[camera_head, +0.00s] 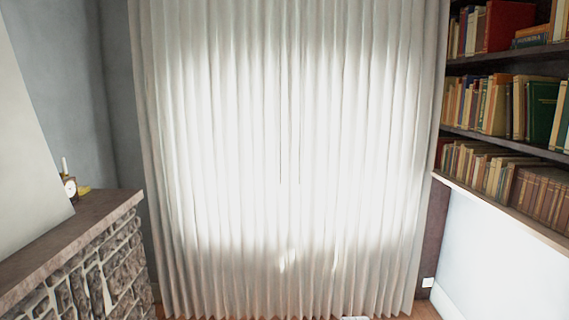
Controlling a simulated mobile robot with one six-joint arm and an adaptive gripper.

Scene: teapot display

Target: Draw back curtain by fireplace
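A white pleated curtain (215,200) fills the middle of the view and hangs almost to the floor. It is drawn across, and bright light glows through its centre. A faint vertical line near the middle may be where two panels meet; I cannot tell for sure. The stone fireplace (95,275) with a brown mantel top (75,232) stands at the lower left, beside the curtain's left edge. My gripper is not in view.
Shelves full of books (500,105) line the right wall above a white lower wall (490,265). A strip of wooden floor (420,311) shows at the bottom right.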

